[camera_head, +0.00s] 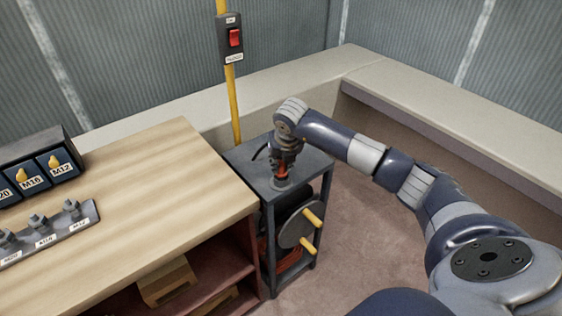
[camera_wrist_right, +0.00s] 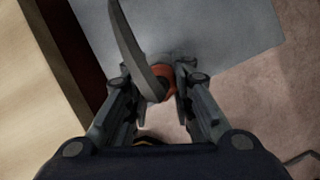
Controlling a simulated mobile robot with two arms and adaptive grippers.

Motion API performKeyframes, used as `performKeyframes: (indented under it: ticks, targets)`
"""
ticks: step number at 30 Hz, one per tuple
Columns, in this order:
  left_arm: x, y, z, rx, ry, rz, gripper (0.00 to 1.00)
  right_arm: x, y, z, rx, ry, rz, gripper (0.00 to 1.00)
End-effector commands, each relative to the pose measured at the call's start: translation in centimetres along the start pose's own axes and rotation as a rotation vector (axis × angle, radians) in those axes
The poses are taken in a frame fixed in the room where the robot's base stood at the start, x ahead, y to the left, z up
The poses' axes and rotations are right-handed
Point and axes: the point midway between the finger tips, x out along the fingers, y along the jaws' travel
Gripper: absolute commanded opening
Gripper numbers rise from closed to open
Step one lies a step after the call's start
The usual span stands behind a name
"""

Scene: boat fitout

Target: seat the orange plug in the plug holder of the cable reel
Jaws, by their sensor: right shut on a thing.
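The orange plug (camera_head: 283,170) is in my right gripper (camera_head: 284,166), just above the dark top of the cable reel stand (camera_head: 313,165). In the right wrist view the plug (camera_wrist_right: 163,80) sits between the fingers of the right gripper (camera_wrist_right: 158,82), with its dark cable (camera_wrist_right: 129,38) curving up and away. A round grey piece, apparently the plug holder (camera_head: 281,184), lies directly under the plug on the stand's top. I cannot tell whether plug and holder touch. The reel's grey disc (camera_head: 298,226) shows on the stand's front. My left gripper is not in view.
A wooden workbench (camera_head: 150,190) stands left of the stand, with labelled blue bins (camera_head: 45,170) and a grey rack (camera_head: 45,232) of fittings. A yellow pole (camera_head: 234,105) with a red switch (camera_head: 235,37) rises behind. A pale bench (camera_head: 440,95) runs along the wall; carpet is clear on the right.

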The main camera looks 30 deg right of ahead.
Motion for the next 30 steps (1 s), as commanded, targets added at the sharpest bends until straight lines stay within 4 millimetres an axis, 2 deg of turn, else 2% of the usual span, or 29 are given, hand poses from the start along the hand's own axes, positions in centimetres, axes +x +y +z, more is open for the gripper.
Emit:
performKeyframes:
  ticks: [22,23,25,26,30]
  targets:
    - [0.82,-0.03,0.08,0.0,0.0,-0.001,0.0,0.89,-0.01,-0.35,0.0,-0.001,0.0,0.0]
    - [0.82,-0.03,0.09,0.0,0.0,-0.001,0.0,0.89,-0.01,-0.35,0.0,-0.001,0.0,0.25]
    - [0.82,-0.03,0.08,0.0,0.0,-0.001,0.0,0.89,-0.01,-0.35,0.0,-0.001,0.0,0.41]
    - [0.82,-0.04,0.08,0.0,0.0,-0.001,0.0,0.89,-0.01,-0.35,0.0,-0.001,0.0,0.46]
    - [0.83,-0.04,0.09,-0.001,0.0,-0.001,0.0,0.89,-0.01,-0.36,0.0,0.0,0.0,0.46]
